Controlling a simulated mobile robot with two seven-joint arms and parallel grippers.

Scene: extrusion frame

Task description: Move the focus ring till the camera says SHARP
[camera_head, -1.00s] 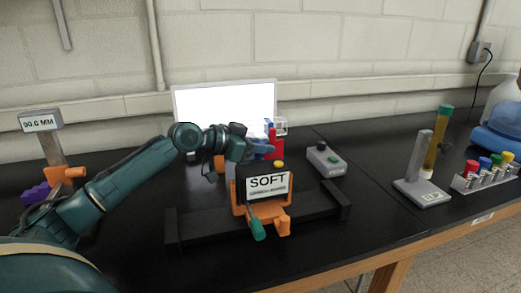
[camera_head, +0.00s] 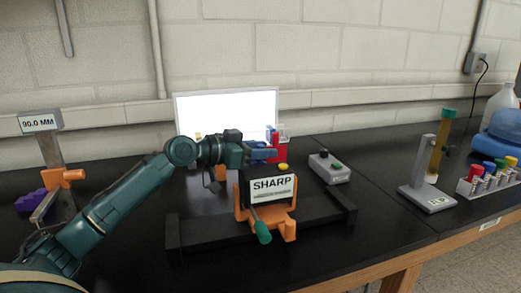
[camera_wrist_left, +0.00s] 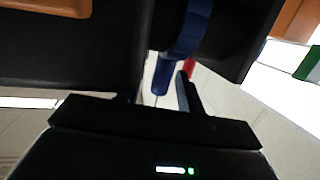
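The camera (camera_head: 243,188) is a dark box in an orange cradle on a black rail. Its label (camera_head: 272,189) reads SHARP. The blue focus ring (camera_wrist_left: 193,28) shows in the left wrist view on the dark lens barrel, with a short blue peg (camera_wrist_left: 161,76) sticking out. My left gripper (camera_wrist_left: 166,88) has its dark fingers on either side of the peg, with a gap visible on the right; contact on the left is unclear. In the head view my left gripper (camera_head: 259,153) is just behind the camera. My right gripper is not in view.
A white lit panel (camera_head: 225,108) stands behind the camera. A red block (camera_head: 281,153) and a grey button box (camera_head: 330,168) are nearby. A 90.0 MM post (camera_head: 45,145) stands left, a stand (camera_head: 428,185) and vial rack (camera_head: 487,187) right. The front tabletop is clear.

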